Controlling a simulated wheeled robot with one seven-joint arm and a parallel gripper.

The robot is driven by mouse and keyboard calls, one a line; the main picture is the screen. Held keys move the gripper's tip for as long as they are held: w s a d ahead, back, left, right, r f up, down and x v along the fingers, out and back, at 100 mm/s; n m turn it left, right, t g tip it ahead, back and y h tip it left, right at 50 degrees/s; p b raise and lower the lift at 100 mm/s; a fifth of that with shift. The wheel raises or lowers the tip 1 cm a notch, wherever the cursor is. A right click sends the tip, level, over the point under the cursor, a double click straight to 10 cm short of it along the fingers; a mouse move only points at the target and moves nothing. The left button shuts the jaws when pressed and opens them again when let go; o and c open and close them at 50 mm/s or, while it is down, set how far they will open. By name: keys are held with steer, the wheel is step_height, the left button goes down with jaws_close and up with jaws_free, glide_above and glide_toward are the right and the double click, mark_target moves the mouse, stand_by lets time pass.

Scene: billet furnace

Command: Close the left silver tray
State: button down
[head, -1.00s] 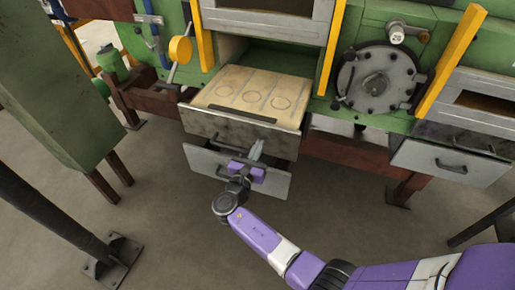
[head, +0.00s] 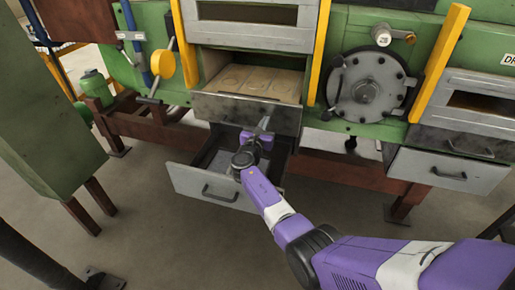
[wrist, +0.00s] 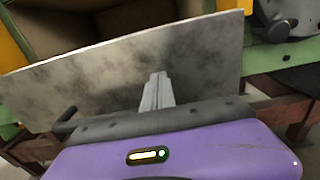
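The upper left silver tray has a mottled grey front (head: 222,107) with a dark handle. It stands partly out of the furnace, with a tan plate marked with circles (head: 258,78) inside. Its front also fills much of the wrist view (wrist: 95,85), and the end of a dark handle shows at its lower left. My gripper (head: 264,125) is in front of this panel, towards its right side. In the wrist view its fingers (wrist: 157,85) are together with nothing between them, their tips at or very near the panel. Contact is hard to tell.
A lower silver drawer (head: 185,182) stands open below the tray, under my gripper, its inside partly visible. Another silver drawer (head: 425,168) is at the right. Yellow posts (head: 183,42) flank the opening. A round hatch (head: 366,88) is right of it.

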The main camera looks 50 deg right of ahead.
steer(key=b+x, duration=0.2)
steer(key=x, duration=0.2)
steer(key=b+x, duration=0.3)
steer(key=x, duration=0.1)
steer(key=shift+d+f, duration=0.15)
steer(key=shift+f, duration=0.1)
steer(key=shift+w+d+r+b, duration=0.1)
steer(key=shift+w+d+b, duration=0.1)
steer(key=shift+d+b, duration=0.3)
steer(key=shift+d+r, duration=0.1)
steer(key=shift+r, duration=0.15)
steer(key=shift+d+r, duration=0.1)
